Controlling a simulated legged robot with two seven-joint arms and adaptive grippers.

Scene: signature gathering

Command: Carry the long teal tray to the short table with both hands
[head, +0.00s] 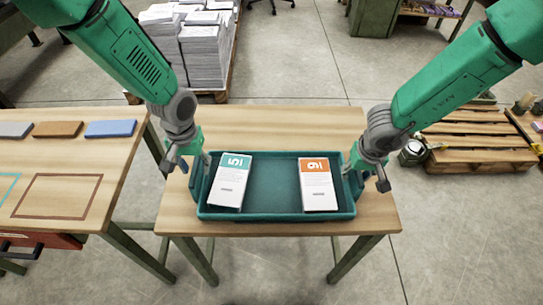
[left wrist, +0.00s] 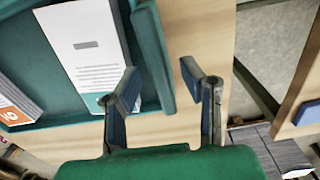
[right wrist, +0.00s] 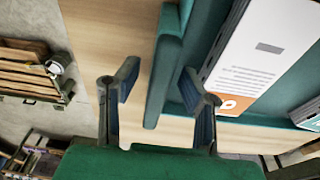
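The long teal tray (head: 272,214) lies flat on a small wooden table (head: 290,120) in the head view. It holds two upright-printed booklets or paper stacks, one with a teal top band (head: 230,185) and one with an orange top band (head: 316,188). My left gripper (head: 197,172) is at the tray's left end. In the left wrist view its fingers are apart, one over each side of the tray's end wall (left wrist: 152,55). My right gripper (head: 357,176) is at the right end, its fingers apart on either side of that wall (right wrist: 165,75). Finger contact cannot be told.
Another wooden table (head: 60,150) stands at left with a grey, a brown and a blue block (head: 110,128) and drawn outlines. Paper stacks (head: 205,50) stand on a pallet behind. A wooden pallet (head: 480,135) lies at right. Floor at front right is clear.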

